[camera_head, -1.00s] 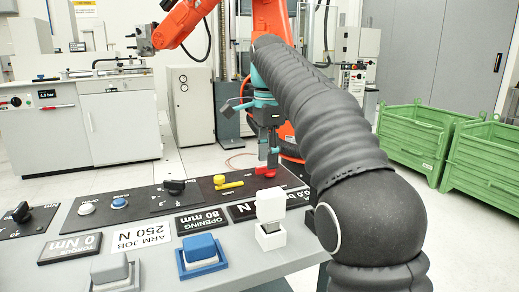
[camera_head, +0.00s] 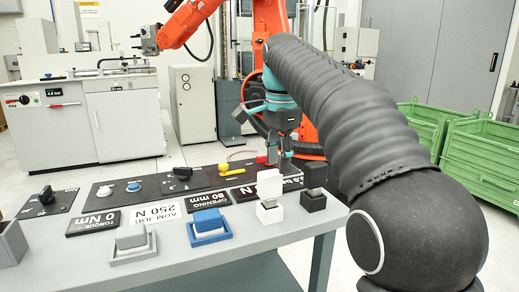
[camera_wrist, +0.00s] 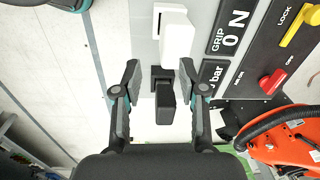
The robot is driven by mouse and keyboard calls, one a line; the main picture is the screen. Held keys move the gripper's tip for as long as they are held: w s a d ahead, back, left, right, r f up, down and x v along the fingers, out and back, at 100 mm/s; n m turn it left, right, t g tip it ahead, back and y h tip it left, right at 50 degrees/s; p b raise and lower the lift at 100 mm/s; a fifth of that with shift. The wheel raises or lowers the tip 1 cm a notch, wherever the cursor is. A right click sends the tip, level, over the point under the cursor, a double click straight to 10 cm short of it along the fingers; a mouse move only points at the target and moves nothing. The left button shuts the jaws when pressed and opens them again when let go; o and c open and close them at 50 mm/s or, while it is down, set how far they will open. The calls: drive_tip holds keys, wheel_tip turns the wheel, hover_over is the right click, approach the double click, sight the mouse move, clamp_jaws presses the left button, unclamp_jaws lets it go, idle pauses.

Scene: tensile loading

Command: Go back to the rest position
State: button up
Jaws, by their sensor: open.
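My gripper (camera_head: 280,160) hangs from my black-sleeved arm over the right end of the grey control table (camera_head: 190,255). In the wrist view my gripper (camera_wrist: 160,78) is open, its two fingers spread with nothing held between them. A black block switch (camera_wrist: 165,98) shows between and below the fingers; it also shows in the head view (camera_head: 313,198). A white block switch (camera_wrist: 176,36) lies just beyond the fingertips; it also shows in the head view (camera_head: 269,188). I cannot tell the exact height of the fingers above the table.
Several switches, a blue button (camera_head: 208,221), a grey button (camera_head: 132,240), a yellow lever (camera_head: 225,168) and a red knob (camera_wrist: 271,81) are on the table. An orange robot arm (camera_head: 270,35) stands behind. Green crates (camera_head: 425,125) stand at right, with floor before them.

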drive_tip(key=s+d+f+n+t, duration=0.1)
drive_tip(key=s+d+f+n, duration=0.25)
drive_tip(key=s, duration=0.35)
drive_tip(key=s+d+f+n+t, duration=0.2)
drive_tip(key=s+d+n, duration=0.15)
drive_tip(key=s, duration=0.35)
drive_tip(key=s+d+f+n+t, duration=0.1)
drive_tip(key=s+d+f+n, duration=0.1)
drive_tip(key=s+f, duration=0.4)
drive_tip(key=s+d+f+n+t, duration=0.1)
drive_tip(key=s+d+f+n, duration=0.1)
drive_tip(key=s+f, duration=0.4)
wheel_tip(320, 180, down, 2)
drive_tip(key=shift+s+d+f+n, duration=0.2)
drive_tip(key=shift+s+d+n, duration=0.05)
drive_tip(key=shift+n, duration=0.35)
